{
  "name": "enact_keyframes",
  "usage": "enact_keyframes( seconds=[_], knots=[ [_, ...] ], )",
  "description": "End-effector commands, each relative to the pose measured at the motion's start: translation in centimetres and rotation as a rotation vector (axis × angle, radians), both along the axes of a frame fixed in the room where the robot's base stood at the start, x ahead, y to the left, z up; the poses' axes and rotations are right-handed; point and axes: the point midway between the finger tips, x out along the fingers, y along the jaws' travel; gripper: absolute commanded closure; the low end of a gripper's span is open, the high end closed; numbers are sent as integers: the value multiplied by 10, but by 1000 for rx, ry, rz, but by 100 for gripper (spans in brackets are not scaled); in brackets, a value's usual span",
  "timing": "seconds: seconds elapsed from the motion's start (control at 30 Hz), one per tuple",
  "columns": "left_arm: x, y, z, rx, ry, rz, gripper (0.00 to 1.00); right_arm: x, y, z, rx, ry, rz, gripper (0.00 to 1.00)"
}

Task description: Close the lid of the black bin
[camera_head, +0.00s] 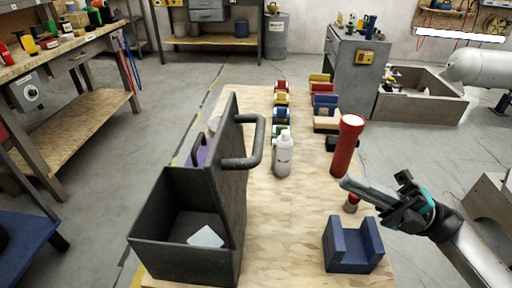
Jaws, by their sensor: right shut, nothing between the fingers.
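The black bin (165,245) stands at the near left of the plywood sheet. Its lid (232,165) stands upright along the bin's right side, so the bin is open. A grey handle (255,145) sticks out to the right from the lid's upper part. A pale flat piece (206,237) lies inside the bin. My right gripper (345,183) is shut and empty, above the sheet's right side, well to the right of the lid and apart from it. My left gripper is not in view.
A white bottle (283,155) stands just right of the lid. A red cylinder (346,146) stands behind my right gripper, and a blue U-shaped block (353,246) lies below it. Several coloured blocks (323,100) line the sheet farther back. Bare plywood (285,225) lies between bin and blue block.

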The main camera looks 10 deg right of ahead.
Motion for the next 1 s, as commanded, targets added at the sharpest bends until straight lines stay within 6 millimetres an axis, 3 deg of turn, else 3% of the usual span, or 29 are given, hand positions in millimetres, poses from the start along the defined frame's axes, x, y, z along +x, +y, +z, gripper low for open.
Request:
enact_keyframes(
  seconds=[0.17, 0.6, 0.8, 1.0],
  knots=[
    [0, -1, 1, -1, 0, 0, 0, 5, 18, 11, 3, -3, 2, 100],
    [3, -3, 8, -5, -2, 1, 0, 27, 95, 51, 4, -2, 1, 100],
    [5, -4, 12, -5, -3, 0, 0, 33, 113, 60, 2, 1, 0, 100],
    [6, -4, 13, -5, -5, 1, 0, 34, 117, 62, 3, 3, -3, 100]
  ],
)
